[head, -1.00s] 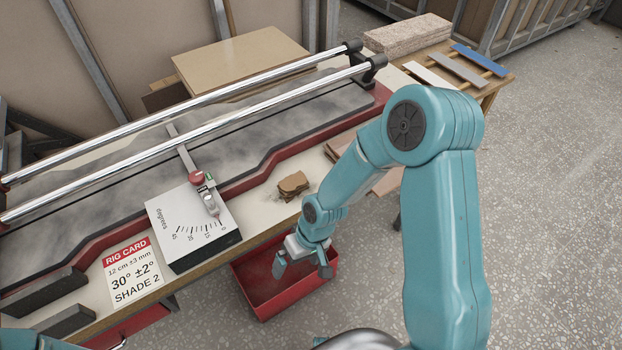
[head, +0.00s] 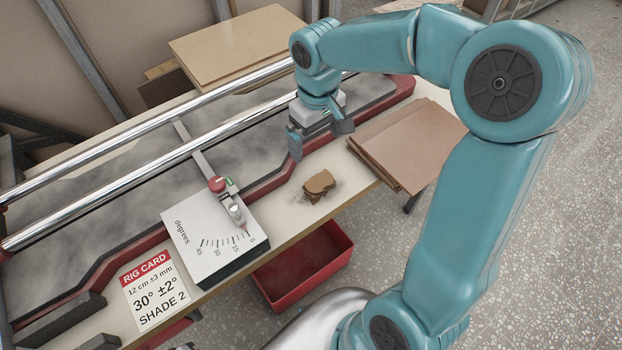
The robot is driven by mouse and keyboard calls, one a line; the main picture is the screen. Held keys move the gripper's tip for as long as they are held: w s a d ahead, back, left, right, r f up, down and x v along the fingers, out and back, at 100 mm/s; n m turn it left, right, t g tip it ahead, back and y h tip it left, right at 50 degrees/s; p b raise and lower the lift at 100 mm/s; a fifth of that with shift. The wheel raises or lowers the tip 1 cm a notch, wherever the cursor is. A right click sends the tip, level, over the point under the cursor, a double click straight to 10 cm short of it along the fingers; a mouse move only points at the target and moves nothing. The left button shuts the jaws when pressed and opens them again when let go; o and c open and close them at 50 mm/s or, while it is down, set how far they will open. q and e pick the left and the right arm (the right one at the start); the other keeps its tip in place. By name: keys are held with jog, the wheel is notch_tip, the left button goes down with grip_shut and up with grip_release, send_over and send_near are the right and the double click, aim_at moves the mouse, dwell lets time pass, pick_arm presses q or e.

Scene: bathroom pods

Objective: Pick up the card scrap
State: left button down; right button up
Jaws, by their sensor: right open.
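The card scrap (head: 319,184), a small brown crumpled or layered piece, lies on the pale bench top near its front edge, just right of the white degrees block. My right gripper (head: 320,145) is open and empty, its fingers pointing down. In the picture it hangs just above and behind the scrap, apart from it, beside the red edge of the rail rig. My left gripper is not in view.
The rail rig (head: 130,159) with two bright rods runs behind. The degrees block (head: 205,232) and the rig card (head: 155,292) are left. Brown sheets (head: 415,140) lie right. A red bin (head: 305,268) sits below the bench front.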

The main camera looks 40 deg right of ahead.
send_over(319, 181)
notch_tip(319, 181, down, 10)
jog(key=shift+a, duration=0.15)
jog(key=shift+s+f, duration=0.1)
jog(key=shift+f, duration=0.4)
jog(key=f, duration=0.5)
jog(key=shift+d, duration=0.2)
jog(key=c, duration=0.7)
